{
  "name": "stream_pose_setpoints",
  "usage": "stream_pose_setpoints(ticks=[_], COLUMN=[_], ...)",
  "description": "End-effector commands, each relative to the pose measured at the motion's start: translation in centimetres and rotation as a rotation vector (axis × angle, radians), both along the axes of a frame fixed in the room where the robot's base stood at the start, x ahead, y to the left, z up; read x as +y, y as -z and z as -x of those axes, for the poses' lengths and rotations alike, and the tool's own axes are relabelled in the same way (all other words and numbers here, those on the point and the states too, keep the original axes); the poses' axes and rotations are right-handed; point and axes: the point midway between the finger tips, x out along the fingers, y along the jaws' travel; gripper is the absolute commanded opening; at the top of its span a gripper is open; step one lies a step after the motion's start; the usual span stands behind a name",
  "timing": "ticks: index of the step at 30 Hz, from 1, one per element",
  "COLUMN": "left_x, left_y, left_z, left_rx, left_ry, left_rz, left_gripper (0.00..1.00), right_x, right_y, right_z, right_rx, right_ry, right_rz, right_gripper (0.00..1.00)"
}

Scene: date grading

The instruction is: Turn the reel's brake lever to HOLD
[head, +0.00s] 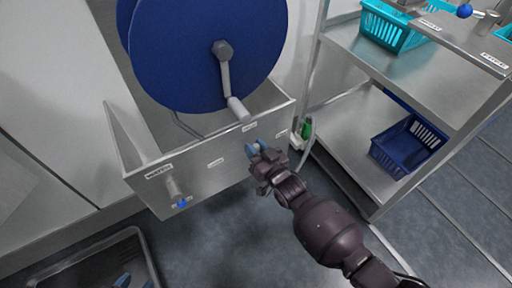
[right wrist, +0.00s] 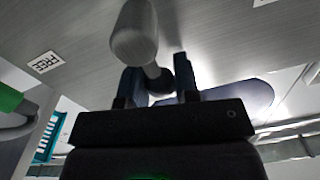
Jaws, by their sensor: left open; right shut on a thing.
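The reel (head: 205,50) is a large blue drum above a steel trough (head: 215,160). Small labels stand around the lever, too small to read in the head view. My left gripper is not in view.
The reel's crank handle (head: 238,109) hangs just above the lever. A tap with a blue handle (head: 182,202) is at the face's left. A steel rack (head: 345,145) with a dark blue basket (head: 405,145) stands right. A dark tray (head: 85,262) lies lower left.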

Motion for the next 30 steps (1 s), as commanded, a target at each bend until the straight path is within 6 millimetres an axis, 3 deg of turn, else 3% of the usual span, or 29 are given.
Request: stream_pose_setpoints(ticks=[5, 6, 11, 22, 30], left_x=[0.0, 0.0, 0.0, 0.0, 0.1], left_y=[-0.1, -0.1, -0.2, -0.5, -1.3], left_z=[0.0, 0.0, -0.1, -0.2, -0.4], left_rx=[-0.002, -0.002, -0.003, -0.01, -0.018], left_ry=[0.001, 0.001, 0.001, 0.001, -0.015], left_rz=[0.0, 0.0, 0.0, 0.001, 0.015], left_gripper=[0.43, 0.43, 0.43, 0.43, 0.43], right_x=[0.1, 0.1, 0.1, -0.4, -2.8], right_y=[0.1, 0.1, 0.1, -0.1, -0.4], right_z=[0.1, 0.1, 0.1, 0.4, 3.4], right_rx=[0.001, 0.001, 0.001, -0.001, -0.003], right_ry=[-0.001, -0.001, -0.001, 0.0, 0.0], right_rz=[0.0, 0.0, 0.0, 0.001, 0.003], right_gripper=[0.06, 0.32, 0.54, 0.54, 0.54])
